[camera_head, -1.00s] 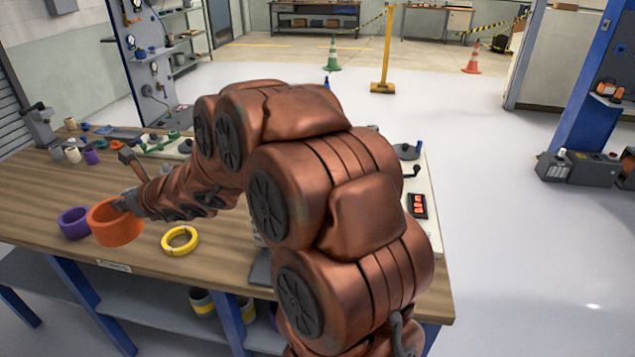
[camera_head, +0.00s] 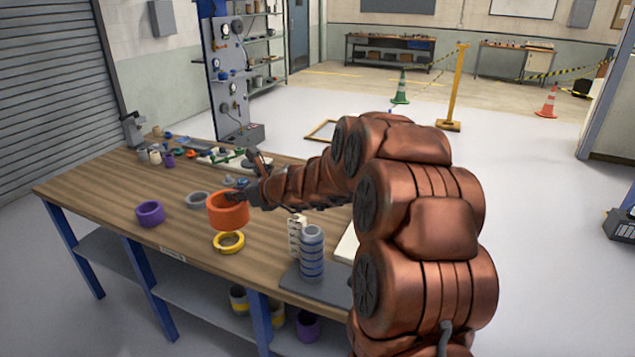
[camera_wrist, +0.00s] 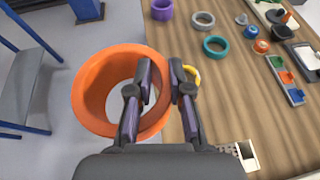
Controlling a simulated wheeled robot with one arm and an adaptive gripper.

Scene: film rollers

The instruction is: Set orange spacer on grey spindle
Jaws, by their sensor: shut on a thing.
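The orange spacer (camera_head: 228,212) is a wide, thick ring. My gripper (camera_head: 236,196) is shut on its wall and holds it over the wooden table, just behind the yellow ring in the head view. In the wrist view the spacer (camera_wrist: 88,92) has its open hole showing, and the fingers of my gripper (camera_wrist: 155,88) pinch its right wall. A grey upright post with blue bands (camera_head: 312,255), perhaps the grey spindle, stands on a dark grey base (camera_head: 305,283) near the table's front edge, right of the spacer and apart from it.
A yellow ring (camera_head: 228,243), a purple ring (camera_head: 150,213) and a grey ring (camera_head: 197,200) lie on the table (camera_head: 110,200). A white slotted block (camera_head: 296,235) stands beside the banded post. Small parts crowd the back. The table's left front is clear.

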